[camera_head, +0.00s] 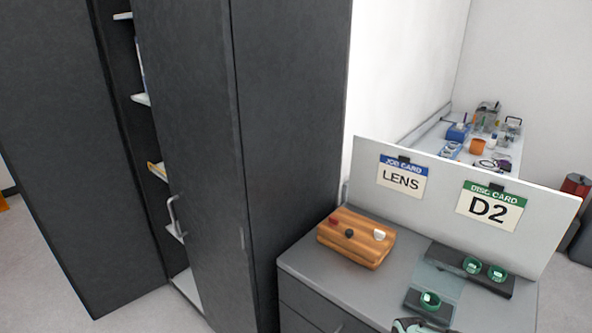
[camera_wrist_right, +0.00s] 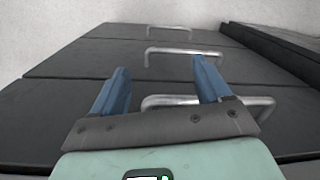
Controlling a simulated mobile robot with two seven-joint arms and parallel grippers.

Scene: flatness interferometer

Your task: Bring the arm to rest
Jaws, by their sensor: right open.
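My right gripper (camera_wrist_right: 160,68) shows in the right wrist view. Its two blue fingers are wide apart with nothing between them. It faces the dark drawer fronts (camera_wrist_right: 75,100) with metal bar handles (camera_wrist_right: 184,56); one handle passes behind the fingers, and I cannot tell how far off it is. In the head view only a small teal and black piece, probably of my right arm, shows at the bottom edge, in front of the grey cabinet (camera_head: 300,262). My left gripper is in neither view.
On the cabinet top stand a wooden block (camera_head: 355,256) with small knobs and dark holders (camera_head: 447,253) with green-ringed discs (camera_head: 472,265). A white board behind carries LENS (camera_head: 402,180) and D2 (camera_head: 490,208) cards. A tall dark cupboard (camera_head: 290,130) stands left, its door (camera_head: 190,130) ajar.

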